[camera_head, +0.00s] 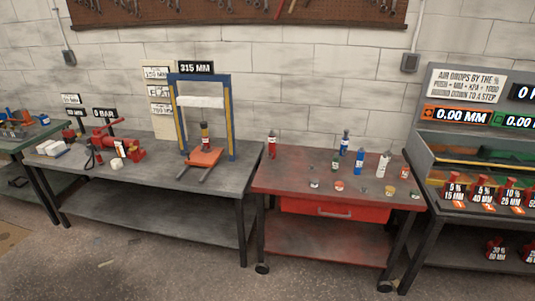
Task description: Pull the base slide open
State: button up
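A blue and yellow upright frame (232,115) stands on the grey bench left of centre, with a white block (200,102) across its upper part and a "315 MM" sign (196,67) on top. At its foot is an orange plate (203,159), which looks like the base slide, with two dark bars (184,178) sticking out toward the front. A small dark and red item stands on or just behind the plate. I cannot tell how far the slide is out. My gripper is not in view.
A red pump-like tool (118,148) lies on the grey bench (150,181) left of the frame. A red cart (270,180) with several bottles and a handled drawer (335,209) stands to the right. A display station (470,90) is at far right. Open floor lies in front.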

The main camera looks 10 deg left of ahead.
aim_at(208, 158)
jog(key=i+j, duration=0.35)
jog(key=j, duration=0.15)
jog(key=i+j, duration=0.7)
jog(key=j, duration=0.25)
jog(key=i+j, duration=0.65)
jog(key=j, duration=0.3)
jog(key=i+j+z, duration=0.1)
jog(key=i+j, duration=0.25)
jog(key=j, duration=0.15)
jog(key=i+j, duration=0.35)
jog(key=j, duration=0.15)
jog(key=i+j, duration=0.35)
jog(key=j, duration=0.15)
